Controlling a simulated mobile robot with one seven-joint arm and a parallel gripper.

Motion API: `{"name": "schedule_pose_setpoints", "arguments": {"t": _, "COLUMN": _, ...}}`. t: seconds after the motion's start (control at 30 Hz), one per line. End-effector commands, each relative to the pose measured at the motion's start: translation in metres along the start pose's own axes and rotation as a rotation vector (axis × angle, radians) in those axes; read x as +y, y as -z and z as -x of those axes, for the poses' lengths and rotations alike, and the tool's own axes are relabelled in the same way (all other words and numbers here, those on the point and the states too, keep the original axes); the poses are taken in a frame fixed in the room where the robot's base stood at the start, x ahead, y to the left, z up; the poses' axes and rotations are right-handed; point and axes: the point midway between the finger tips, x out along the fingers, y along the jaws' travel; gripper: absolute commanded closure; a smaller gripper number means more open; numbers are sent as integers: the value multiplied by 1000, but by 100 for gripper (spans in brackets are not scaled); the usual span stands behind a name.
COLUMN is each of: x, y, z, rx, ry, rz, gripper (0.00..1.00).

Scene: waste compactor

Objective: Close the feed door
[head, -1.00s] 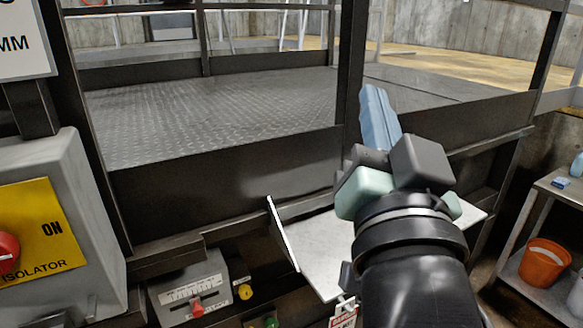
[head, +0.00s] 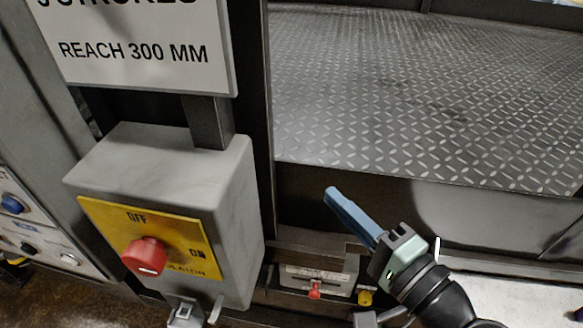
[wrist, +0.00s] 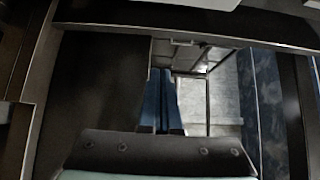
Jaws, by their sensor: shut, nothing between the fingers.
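My gripper (head: 332,193) is shut and empty, its blue fingers pointing up and left in front of a dark metal front panel (head: 390,205). Its fingers also show pressed together in the wrist view (wrist: 158,75). A pale flat panel (head: 515,298) with a thin white upright edge (head: 437,246) lies at the lower right, partly behind my gripper. I cannot tell whether this panel is the feed door. No other part is clearly recognisable as the door.
A grey isolator box (head: 170,165) with a red knob (head: 144,256) stands left of my gripper, below a white sign (head: 140,45). A small control box (head: 318,280) and a yellow button (head: 365,297) sit below the fingers. A chequered metal deck (head: 430,90) spreads behind.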

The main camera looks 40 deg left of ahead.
Motion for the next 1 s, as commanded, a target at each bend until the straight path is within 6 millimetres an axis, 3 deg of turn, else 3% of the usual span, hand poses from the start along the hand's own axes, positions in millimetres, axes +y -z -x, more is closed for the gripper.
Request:
{"name": "schedule_pose_setpoints", "arguments": {"t": 0.23, "x": -4, "y": -2, "z": -56, "rx": -5, "ry": -1, "rz": 0, "gripper": 100}}
{"name": "schedule_pose_setpoints", "arguments": {"t": 0.4, "x": -3, "y": -19, "z": -72, "rx": -2, "ry": -4, "rz": 1, "gripper": 100}}
{"name": "schedule_pose_setpoints", "arguments": {"t": 1.0, "x": 0, "y": -30, "z": -84, "rx": 1, "ry": -2, "rz": 3, "gripper": 100}}
